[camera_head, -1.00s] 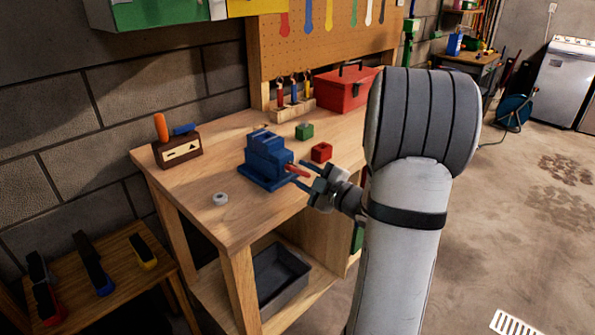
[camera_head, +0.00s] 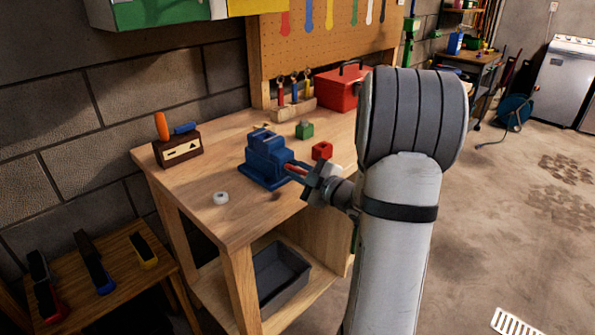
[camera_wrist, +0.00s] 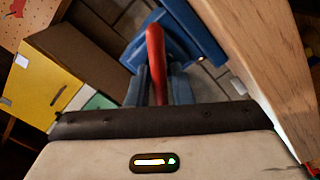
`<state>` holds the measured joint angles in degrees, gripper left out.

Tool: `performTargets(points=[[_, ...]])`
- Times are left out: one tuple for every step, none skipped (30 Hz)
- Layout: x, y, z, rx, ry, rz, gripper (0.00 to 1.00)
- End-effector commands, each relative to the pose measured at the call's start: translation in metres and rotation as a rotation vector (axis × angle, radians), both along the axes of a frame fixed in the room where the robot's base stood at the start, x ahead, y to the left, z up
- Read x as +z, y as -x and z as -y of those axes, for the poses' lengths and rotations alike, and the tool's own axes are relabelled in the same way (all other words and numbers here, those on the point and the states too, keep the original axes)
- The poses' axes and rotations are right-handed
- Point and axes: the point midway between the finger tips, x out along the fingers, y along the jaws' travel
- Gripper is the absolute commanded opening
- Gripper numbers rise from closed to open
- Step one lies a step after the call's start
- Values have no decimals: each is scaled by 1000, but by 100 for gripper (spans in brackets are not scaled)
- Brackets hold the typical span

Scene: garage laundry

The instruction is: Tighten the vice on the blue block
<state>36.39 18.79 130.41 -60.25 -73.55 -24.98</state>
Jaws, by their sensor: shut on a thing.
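The blue vice (camera_head: 266,160) stands on the workbench. Its red handle (camera_head: 296,168) sticks out toward my gripper; it also shows in the wrist view (camera_wrist: 156,62). My gripper (camera_head: 299,173) is at the vice's front, shut on the red handle, with one finger on each side of it. A blue piece at the top of the vice (camera_head: 262,135) may be the block, but I cannot tell it clearly from the blue jaws. The jaw gap is too small to make out.
On the workbench (camera_head: 235,228) are a green block (camera_head: 304,130), a red block (camera_head: 322,151), a white ring (camera_head: 221,198) and a red toolbox (camera_head: 343,88). A wooden holder (camera_head: 178,150) stands at the left.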

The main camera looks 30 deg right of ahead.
Motion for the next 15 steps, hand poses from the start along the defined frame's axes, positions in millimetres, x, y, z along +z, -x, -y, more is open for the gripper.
performTargets(points=[[-1,0,0,1,-4,-2,0],[-1,0,0,1,-12,-5,0],[-1,0,0,1,-29,-11,0],[-1,0,0,1,-46,-17,0],[-1,0,0,1,-66,-25,0],[-1,0,0,0,-93,-35,0],[-1,0,0,0,-111,-42,0],[0,0,0,0,-130,-49,0],[0,0,1,0,-151,-56,0],[0,0,1,0,-162,-60,0],[0,0,1,0,-172,-64,0],[0,0,1,0,-179,-67,0],[0,0,1,0,-182,-68,0],[0,0,1,0,-184,-68,0],[0,0,1,-1,-184,-69,0]])
